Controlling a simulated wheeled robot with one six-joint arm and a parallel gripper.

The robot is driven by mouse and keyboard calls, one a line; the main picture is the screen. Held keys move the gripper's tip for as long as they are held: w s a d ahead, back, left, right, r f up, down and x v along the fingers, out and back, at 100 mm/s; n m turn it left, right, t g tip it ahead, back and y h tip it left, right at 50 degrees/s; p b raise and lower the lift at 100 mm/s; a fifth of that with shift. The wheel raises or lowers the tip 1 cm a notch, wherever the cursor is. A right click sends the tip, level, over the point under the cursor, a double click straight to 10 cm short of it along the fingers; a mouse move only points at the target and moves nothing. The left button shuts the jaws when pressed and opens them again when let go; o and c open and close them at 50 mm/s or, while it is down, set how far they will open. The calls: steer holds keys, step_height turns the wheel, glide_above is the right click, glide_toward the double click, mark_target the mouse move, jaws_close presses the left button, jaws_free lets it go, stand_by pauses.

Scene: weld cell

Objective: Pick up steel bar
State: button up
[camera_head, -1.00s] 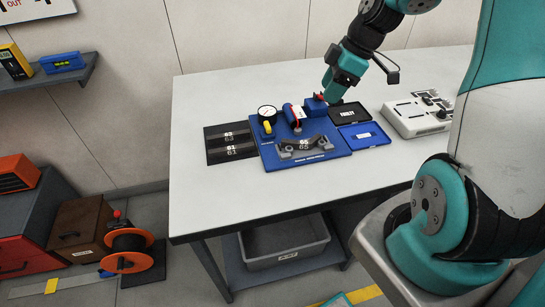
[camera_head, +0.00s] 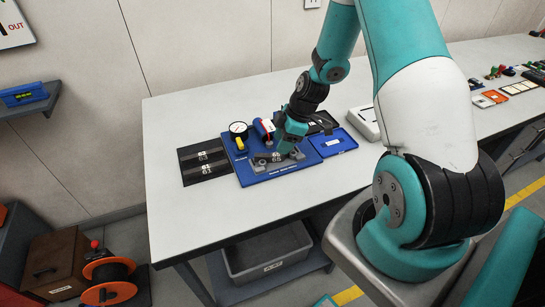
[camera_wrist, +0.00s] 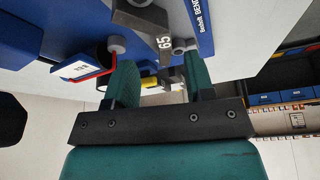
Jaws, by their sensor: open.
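A dark grey steel bar marked 65 (camera_head: 278,157) lies across a bending fixture on the blue board (camera_head: 250,178). In the wrist view the bar (camera_wrist: 143,22) shows close up, with its white number facing me. My gripper (camera_head: 285,150) is low over the right part of the board, at the bar, and its arm hides part of the fixture. In the wrist view my gripper (camera_wrist: 160,72) is open, its two teal fingers apart with part of the bar and fixture visible between and beyond them. I cannot tell whether either finger touches the bar.
A black mat (camera_head: 205,163) with numbered strips lies left of the board. A dial gauge (camera_head: 238,130) and a red-and-blue tool (camera_head: 263,128) stand behind the bar. A blue tray (camera_head: 336,144) is at the right. The table front (camera_head: 200,220) is clear.

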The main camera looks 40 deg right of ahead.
mark_target(275, 154)
steer(key=shift+p+x, duration=0.95)
steer(key=shift+x, duration=1.5)
steer(key=shift+a, duration=0.1)
steer(key=shift+c, duration=0.2)
jaws_close()
